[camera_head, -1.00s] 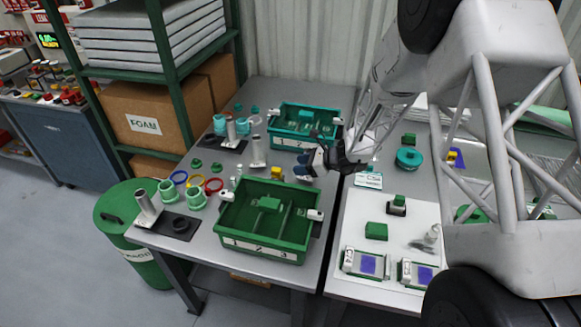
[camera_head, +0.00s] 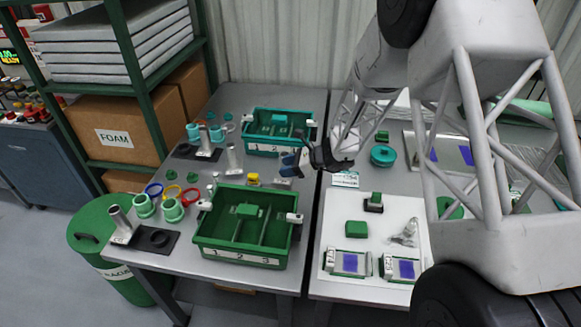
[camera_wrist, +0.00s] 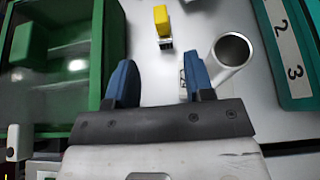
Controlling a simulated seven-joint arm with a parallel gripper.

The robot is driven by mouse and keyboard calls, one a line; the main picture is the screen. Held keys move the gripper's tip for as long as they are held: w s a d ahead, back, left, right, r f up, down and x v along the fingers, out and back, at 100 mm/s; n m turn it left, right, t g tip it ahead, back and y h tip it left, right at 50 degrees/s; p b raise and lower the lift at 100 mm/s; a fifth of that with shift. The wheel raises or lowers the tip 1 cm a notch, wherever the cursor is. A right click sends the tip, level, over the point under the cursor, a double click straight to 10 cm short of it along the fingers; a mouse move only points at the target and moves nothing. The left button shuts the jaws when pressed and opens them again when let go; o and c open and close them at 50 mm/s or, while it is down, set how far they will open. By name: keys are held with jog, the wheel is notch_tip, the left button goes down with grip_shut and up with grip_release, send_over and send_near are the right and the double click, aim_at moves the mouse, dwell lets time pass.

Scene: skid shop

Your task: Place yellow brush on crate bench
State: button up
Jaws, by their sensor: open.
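The small yellow brush (camera_head: 253,180) sits on the grey crate bench (camera_head: 222,272), between the green crate (camera_head: 240,258) and the teal crate (camera_head: 277,147). In the wrist view the brush (camera_wrist: 161,20) shows a yellow top and a dark and pale lower part. My gripper (camera_head: 291,162) hangs above the bench to the right of the brush in the head view. In the wrist view my gripper (camera_wrist: 156,72) has its two blue fingers spread with nothing between them, and the brush lies beyond the fingertips.
A metal tube (camera_wrist: 230,50) stands close to the right finger in the wrist view. Coloured rings and green cups (camera_head: 172,209) lie on the bench's left side. The neighbouring bench has a white mat (camera_head: 330,232) with several parts. A large tubular frame (camera_head: 480,130) fills the right.

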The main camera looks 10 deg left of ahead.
jog(key=shift+r, duration=0.1)
jog(key=s+d+r+n+g+h, duration=0.1)
jog(key=s+d+r+n+h, duration=0.3)
jog(key=s+d+r, duration=0.5)
jog(key=s+d+r+n+h, duration=0.1)
jog(key=s+d+r+n, duration=0.5)
jog(key=s+r, duration=0.45)
jog(key=s+d+r+n+t+h, duration=0.1)
jog(key=s+d+r+n+h, duration=0.3)
jog(key=s+d, duration=0.4)
jog(key=s+d+r+n+t+h, duration=0.2)
jog(key=s+d+r+n+h, duration=0.1)
jog(key=s+d, duration=0.6)
jog(key=s+r+h, duration=0.1)
jog(key=s+r, duration=0.1)
jog(key=s, duration=0.2)
jog(key=shift+n+t, duration=0.3)
jog(key=shift+n, duration=0.1)
